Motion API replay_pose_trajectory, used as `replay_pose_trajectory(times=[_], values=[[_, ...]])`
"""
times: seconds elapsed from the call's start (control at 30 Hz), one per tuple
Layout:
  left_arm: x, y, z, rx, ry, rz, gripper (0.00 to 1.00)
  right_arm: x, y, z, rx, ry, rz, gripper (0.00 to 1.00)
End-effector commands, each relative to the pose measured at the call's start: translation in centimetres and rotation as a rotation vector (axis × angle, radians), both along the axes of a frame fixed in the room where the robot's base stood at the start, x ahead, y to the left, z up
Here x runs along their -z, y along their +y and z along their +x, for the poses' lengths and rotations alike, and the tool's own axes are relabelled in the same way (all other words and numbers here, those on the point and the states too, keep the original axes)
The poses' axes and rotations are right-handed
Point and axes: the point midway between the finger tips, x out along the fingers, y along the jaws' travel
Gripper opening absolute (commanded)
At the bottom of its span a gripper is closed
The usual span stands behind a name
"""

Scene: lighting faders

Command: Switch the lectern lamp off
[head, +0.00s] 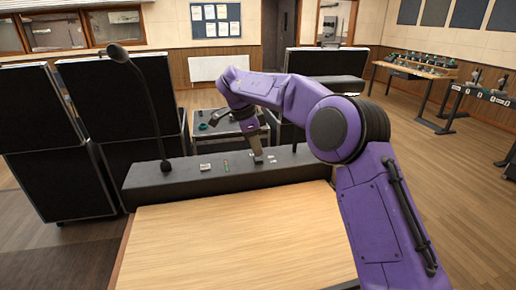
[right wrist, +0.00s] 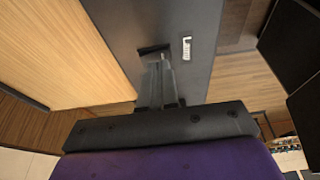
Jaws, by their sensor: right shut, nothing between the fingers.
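The lectern has a pale wooden top (head: 240,235) and a dark strip (head: 180,187) along its far edge. A dark gooseneck with a small head (head: 117,53) rises from the strip's left end; I cannot tell whether it is the lamp or whether it is lit. My right gripper (head: 258,159) points down at the strip, right of its middle, shut and empty. In the right wrist view its fingertips (right wrist: 163,58) are at a small dark square (right wrist: 150,50) on the strip; contact is unclear. A pale slotted plate (right wrist: 187,48) lies beside them. My left gripper is out of view.
A small pale label or plate (head: 205,167) and a small coloured control (head: 225,165) sit left of the gripper on the strip. Black cases (head: 45,140) stand at left behind the lectern. A table with equipment (head: 415,68) stands at the far right. The wooden top is clear.

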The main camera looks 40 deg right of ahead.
Motion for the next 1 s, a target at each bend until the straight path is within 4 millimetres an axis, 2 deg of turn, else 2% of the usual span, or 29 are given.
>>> replay_pose_trajectory(times=[0.23, 0.4, 0.53, 0.83, 0.93, 1.0], values=[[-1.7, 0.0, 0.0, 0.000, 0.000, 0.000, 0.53, -5.6, 1.4, 0.6, 0.002, -0.005, 0.000, 0.00], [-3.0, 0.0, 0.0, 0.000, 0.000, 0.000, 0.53, -8.5, 2.1, 1.0, 0.001, -0.004, -0.001, 0.00], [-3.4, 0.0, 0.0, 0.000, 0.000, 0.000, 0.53, -9.4, 2.4, 1.1, 0.001, -0.003, 0.000, 0.00], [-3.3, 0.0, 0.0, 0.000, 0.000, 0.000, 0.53, -9.5, 2.5, 1.1, 0.002, -0.002, 0.001, 0.00], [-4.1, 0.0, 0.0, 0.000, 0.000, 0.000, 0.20, -10.1, 2.6, 1.1, 0.001, 0.000, 0.002, 0.00], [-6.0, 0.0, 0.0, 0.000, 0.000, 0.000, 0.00, -11.3, 2.6, 1.1, 0.000, 0.005, 0.004, 0.00]])
